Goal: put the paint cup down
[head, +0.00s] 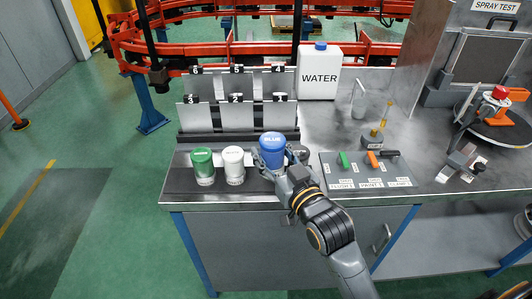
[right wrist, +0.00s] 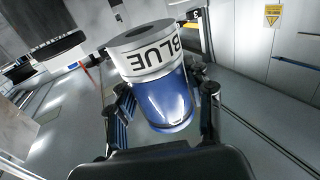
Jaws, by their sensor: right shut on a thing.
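The blue paint cup (head: 272,153) is in my right gripper (head: 273,163), over the right end of the dark cup mat (head: 180,182) at the front of the bench. In the right wrist view the cup (right wrist: 160,95) sits between the two fingers of the gripper (right wrist: 163,112), its BLUE label facing the camera. The fingers are shut on its sides. Whether the cup's base touches the mat is hidden by the gripper in the head view. My left gripper does not show.
A green cup (head: 203,166) and a white cup (head: 234,165) stand to the left of the blue cup. Numbered panels (head: 237,115) stand behind. A switch plate (head: 365,170) with levers lies to the right. A water jug (head: 319,75) stands at the back.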

